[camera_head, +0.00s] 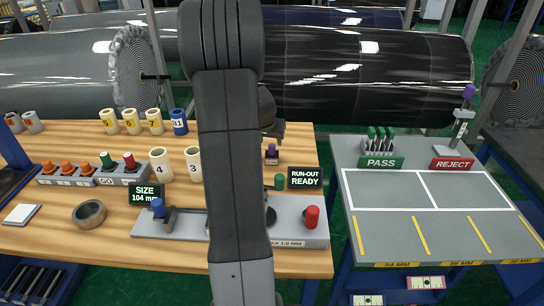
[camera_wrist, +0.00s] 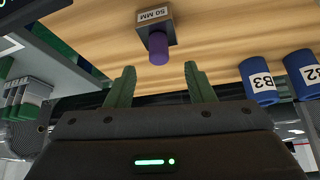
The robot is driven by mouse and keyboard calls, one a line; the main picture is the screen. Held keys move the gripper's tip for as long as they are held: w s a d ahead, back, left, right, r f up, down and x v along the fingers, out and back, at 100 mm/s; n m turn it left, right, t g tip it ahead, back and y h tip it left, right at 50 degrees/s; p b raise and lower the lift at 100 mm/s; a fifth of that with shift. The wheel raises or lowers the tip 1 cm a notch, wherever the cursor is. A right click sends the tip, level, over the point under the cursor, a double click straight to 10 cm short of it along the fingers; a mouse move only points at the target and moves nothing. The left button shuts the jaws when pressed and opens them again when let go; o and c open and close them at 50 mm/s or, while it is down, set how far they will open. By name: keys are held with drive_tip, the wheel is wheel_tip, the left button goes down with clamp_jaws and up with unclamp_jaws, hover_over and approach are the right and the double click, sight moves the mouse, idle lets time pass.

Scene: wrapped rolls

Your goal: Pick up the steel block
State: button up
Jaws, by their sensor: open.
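A small grey metal block (camera_wrist: 155,27) with a purple knob and a "50 MM" label stands on the wooden bench in the wrist view; it appears to be the steel block. In the head view the same block (camera_head: 271,158) stands just right of my arm, behind the run-out sign. My gripper (camera_wrist: 160,76) has its two green fingers apart with nothing between them. The block lies beyond the fingertips, roughly centred between them, and apart from them. In the head view my arm hides most of the gripper.
Cream and blue numbered cylinders stand nearby, including a blue B3 cylinder (camera_wrist: 258,82). A measuring fixture (camera_head: 300,235) with a red knob lies in front of the block. A run-out sign (camera_head: 305,178) and green peg (camera_head: 280,182) stand close by. Large wrapped rolls (camera_head: 370,70) lie behind.

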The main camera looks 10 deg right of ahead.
sight(272, 145)
drive_tip(key=shift+p+x, duration=0.6)
drive_tip(key=shift+x, duration=2.2)
clamp_jaws()
